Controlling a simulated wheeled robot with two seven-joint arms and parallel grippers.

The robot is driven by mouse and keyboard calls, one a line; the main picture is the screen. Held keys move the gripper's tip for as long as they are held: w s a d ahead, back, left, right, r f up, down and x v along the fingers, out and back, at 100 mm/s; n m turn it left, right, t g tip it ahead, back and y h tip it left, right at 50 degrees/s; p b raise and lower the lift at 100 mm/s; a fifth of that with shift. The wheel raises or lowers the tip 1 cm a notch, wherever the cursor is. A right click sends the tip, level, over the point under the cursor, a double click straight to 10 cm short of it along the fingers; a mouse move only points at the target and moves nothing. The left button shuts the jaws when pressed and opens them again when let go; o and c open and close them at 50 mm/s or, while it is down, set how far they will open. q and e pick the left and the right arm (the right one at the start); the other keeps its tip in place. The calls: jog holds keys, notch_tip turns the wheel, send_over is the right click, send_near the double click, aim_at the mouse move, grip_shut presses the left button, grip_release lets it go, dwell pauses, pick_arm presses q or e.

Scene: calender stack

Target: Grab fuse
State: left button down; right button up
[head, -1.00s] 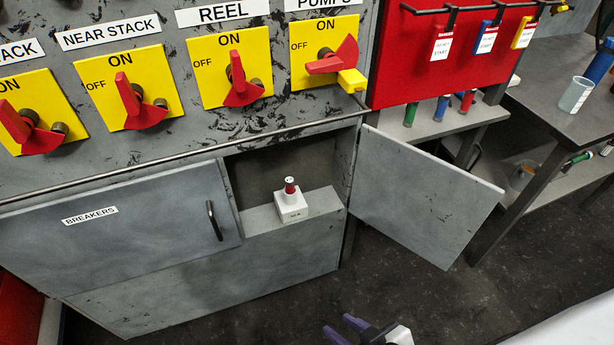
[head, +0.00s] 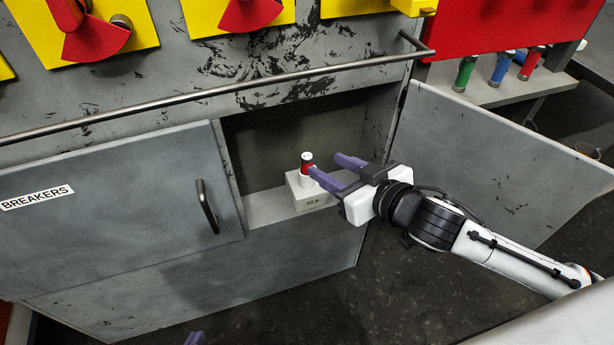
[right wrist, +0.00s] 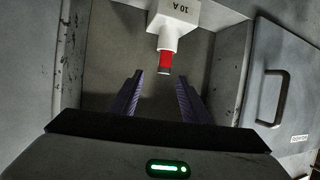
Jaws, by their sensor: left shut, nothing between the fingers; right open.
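The red fuse (head: 306,164) with a pale top stands upright in a white block (head: 312,193) on the ledge inside the open breaker cabinet. In the right wrist view the fuse (right wrist: 165,60) sticks out of the white block (right wrist: 176,22), marked 10 A. My right gripper (head: 325,165) is open and comes in from the right, its purple fingertips close to the fuse. In the wrist view the fuse lies just beyond the gap between the tips, not gripped. Only a purple tip of my left gripper (head: 195,339) shows at the bottom edge, away from the fuse.
A grey door (head: 510,165) stands open on the right, behind my right arm. The closed BREAKERS door (head: 110,210) with its handle (head: 207,206) is on the left. A metal rail (head: 220,90) runs above the opening. Red switches on yellow plates sit higher up.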

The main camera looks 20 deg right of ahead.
aim_at(310, 161)
jog(key=shift+a+b+x, duration=0.2)
jog(key=shift+b+x, duration=0.4)
jog(key=shift+x, duration=1.55)
jog(key=shift+a+b+x, duration=0.2)
jog(key=shift+b+x, duration=0.35)
jog(key=shift+x, duration=1.6)
jog(key=shift+s+f, duration=0.1)
jog(key=shift+s, duration=0.05)
grip_shut()
